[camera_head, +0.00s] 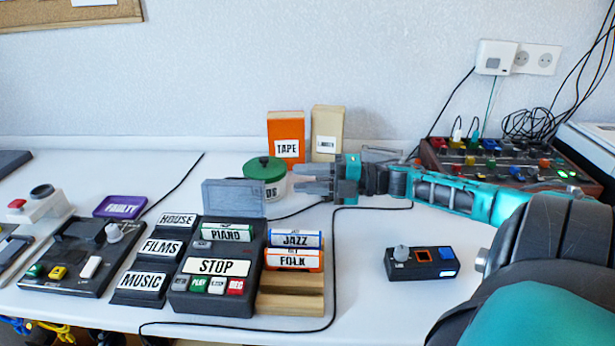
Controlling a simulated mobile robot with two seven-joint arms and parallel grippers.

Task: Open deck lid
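The black tape deck (260,262) stands front left of centre, with a large STOP label and small coloured keys including PLAY and REC. Its grey, see-through lid (233,198) stands raised, close to upright, at the back of the deck. A green-and-white PIANO cassette (228,232) sits in the top of the deck. My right gripper (312,180) is to the right of the lid, apart from it, with its fingers pointing left. Its fingers look spread and nothing shows between them. My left gripper is out of view.
A wooden rack (290,304) with JAZZ and FOLK cassettes stands right of the deck. HOUSE, FILMS and MUSIC blocks (162,248) stand left. A green-lidded jar (265,172) is behind, near my gripper. A small black box (422,263) lies right. A black cable crosses the table.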

